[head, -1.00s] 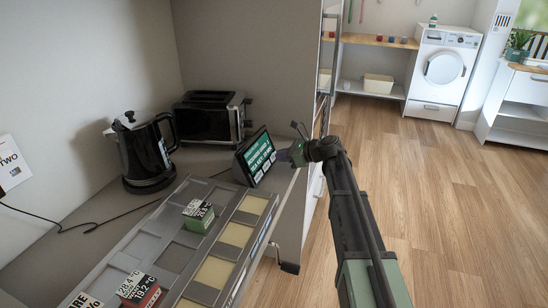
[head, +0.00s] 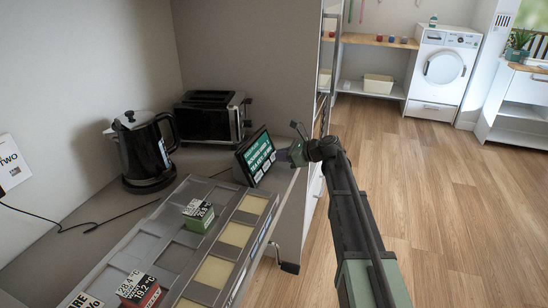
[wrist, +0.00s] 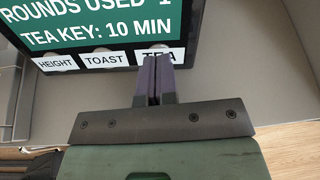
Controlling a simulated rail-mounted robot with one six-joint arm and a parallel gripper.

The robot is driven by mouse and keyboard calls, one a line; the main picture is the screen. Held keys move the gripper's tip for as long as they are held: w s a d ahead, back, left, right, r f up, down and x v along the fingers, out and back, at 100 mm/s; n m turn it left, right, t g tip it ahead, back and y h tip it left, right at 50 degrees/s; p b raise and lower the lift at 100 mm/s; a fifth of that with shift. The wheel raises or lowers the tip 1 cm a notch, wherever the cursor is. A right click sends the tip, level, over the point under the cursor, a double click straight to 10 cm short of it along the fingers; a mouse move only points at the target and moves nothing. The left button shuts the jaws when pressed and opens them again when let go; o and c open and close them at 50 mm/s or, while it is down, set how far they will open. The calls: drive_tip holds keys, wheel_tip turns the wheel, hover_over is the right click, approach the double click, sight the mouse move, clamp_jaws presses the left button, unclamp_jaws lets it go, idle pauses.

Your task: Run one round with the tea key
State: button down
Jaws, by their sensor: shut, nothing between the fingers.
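The tablet-like screen (head: 257,158) stands tilted at the far end of the counter. In the wrist view the screen (wrist: 90,30) reads "ROUNDS USED 1" and "TEA KEY: 10 MIN". My gripper (head: 283,154) is at the right side of the screen. In the wrist view its purple fingertips (wrist: 156,58) are shut and empty, and they cover part of the TEA key. I cannot tell whether they touch it.
A grey panel with yellow pads (head: 236,234) fills the front of the counter, carrying a green box (head: 198,217) and a red box (head: 140,291). A crank (head: 288,267) hangs at the counter's front edge.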

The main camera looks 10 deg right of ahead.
drive_tip(key=shift+w+a+f, duration=0.2)
drive_tip(key=shift+w+a, duration=0.1)
drive_tip(key=shift+a, duration=0.15)
drive_tip(key=p+v, duration=0.1)
drive_tip(key=v, duration=0.3)
drive_tip(key=shift+r, duration=0.15)
drive_tip(key=shift+s+d+r+p, duration=0.1)
drive_tip(key=shift+s+d+p, duration=0.2)
drive_tip(key=shift+d, duration=0.15)
